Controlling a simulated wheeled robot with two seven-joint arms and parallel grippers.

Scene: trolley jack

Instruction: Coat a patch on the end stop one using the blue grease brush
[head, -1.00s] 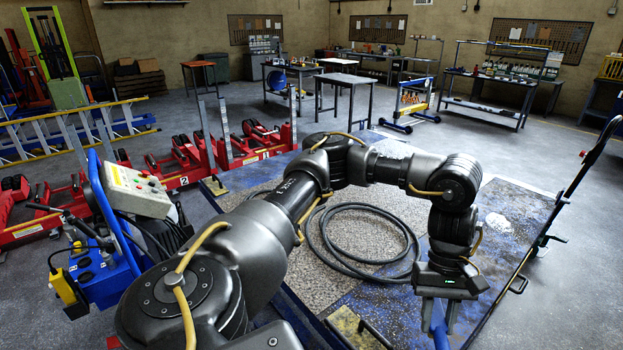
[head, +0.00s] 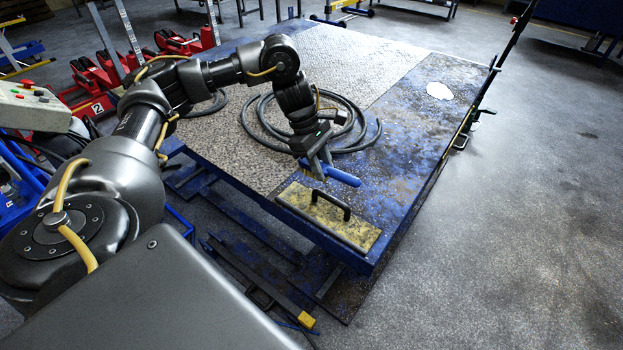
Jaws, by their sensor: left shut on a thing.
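My left gripper (head: 320,168) is shut on the blue grease brush (head: 342,176). The brush's blue handle sticks out to the right of the fingers, roughly level. The brush is above the front part of the blue platform, just behind a worn yellow plate (head: 361,236) with a black bar handle (head: 331,204). Whether brush and platform touch cannot be told. No label shows which part is end stop one. My right gripper is out of view.
The worn blue platform (head: 420,130) has a coiled black hose (head: 372,139) behind my left gripper and a pale spot (head: 439,91) at the right. A dark rail (head: 478,105) stands along its right edge. Red stands (head: 92,78) are at the left. The floor at right is clear.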

